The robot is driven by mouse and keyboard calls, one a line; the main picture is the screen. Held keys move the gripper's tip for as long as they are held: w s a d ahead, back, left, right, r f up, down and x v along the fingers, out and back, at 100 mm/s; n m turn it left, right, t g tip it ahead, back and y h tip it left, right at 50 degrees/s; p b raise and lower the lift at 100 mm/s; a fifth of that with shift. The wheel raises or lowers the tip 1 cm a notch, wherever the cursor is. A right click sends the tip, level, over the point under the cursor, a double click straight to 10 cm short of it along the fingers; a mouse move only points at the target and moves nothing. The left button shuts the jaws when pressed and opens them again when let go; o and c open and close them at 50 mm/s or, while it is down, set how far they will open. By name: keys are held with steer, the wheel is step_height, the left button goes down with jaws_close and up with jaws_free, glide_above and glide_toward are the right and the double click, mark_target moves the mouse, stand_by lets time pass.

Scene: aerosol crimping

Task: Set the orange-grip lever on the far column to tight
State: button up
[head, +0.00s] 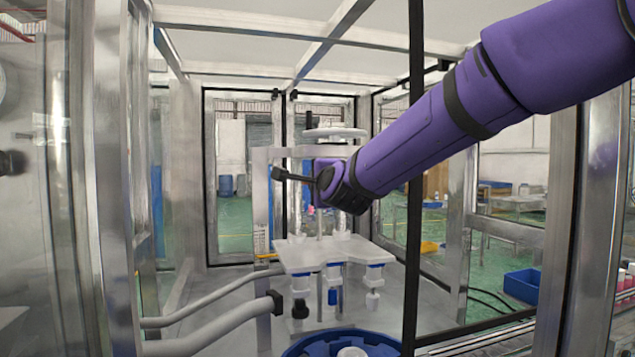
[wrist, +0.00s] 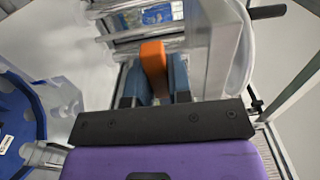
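The orange-grip lever (wrist: 154,60) shows in the wrist view, its orange grip standing out in front of a metal column. My gripper (wrist: 159,78) has its two blue-grey fingers on either side of the grip. The orange fills the gap between them, and they look closed against it. In the head view my purple arm reaches in from the upper right to the machine's column (head: 262,205). My wrist hides the lever and the fingertips there. The lever's marks for tight cannot be read.
A round handwheel (head: 335,133) sits above my wrist. A white plate (head: 325,253) with several crimping heads below stands under it, and a blue round table (head: 300,347) is at the front. Metal frame posts enclose the machine; a dark post (head: 413,250) stands near my arm.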

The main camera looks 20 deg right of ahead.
steer(key=o, duration=0.4)
steer(key=shift+s, duration=0.1)
steer(key=s, duration=1)
steer(key=shift+s, duration=0.35)
